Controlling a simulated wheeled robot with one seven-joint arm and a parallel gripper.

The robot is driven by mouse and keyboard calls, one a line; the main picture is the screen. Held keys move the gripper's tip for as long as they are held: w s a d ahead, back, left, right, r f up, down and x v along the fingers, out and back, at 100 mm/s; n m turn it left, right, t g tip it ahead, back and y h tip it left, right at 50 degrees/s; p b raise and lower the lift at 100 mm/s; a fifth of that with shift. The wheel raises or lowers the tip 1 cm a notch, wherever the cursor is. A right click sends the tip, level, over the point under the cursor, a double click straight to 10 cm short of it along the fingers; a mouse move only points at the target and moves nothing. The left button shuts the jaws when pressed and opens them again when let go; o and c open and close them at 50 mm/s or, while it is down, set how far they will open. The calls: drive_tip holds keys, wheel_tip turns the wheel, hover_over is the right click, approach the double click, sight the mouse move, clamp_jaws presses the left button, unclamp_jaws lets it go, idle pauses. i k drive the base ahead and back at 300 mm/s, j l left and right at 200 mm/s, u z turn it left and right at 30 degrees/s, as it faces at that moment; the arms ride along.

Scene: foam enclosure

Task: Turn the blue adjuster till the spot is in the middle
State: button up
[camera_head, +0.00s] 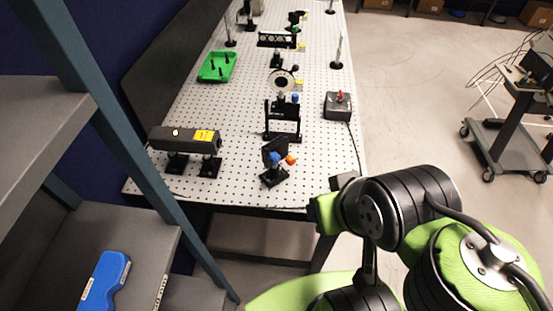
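A black mirror mount (274,176) stands near the front edge of the perforated table. It carries a blue adjuster (274,158) and an orange knob (291,160) to its right. Another small blue knob (295,98) is on the hardware behind it. A round pale disc with a dark centre (283,82) stands further back; I cannot make out a light spot on it. My gripper (325,210) seems to be at the end of my arm near the table's front right corner, apart from the mount. Its fingers cannot be made out.
A black laser-like box with a yellow label (185,138) stands at the front left. A black frame (283,122) is behind the mount. A shelf post crosses the left.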

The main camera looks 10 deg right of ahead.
sight(274, 157)
drive_tip(key=k+j+u, duration=0.1)
drive_tip(key=u, duration=0.25)
drive_tip(key=k+j+u, duration=0.15)
drive_tip(key=u, duration=0.2)
drive_tip(key=k+j+u, duration=0.2)
drive_tip(key=u, duration=0.15)
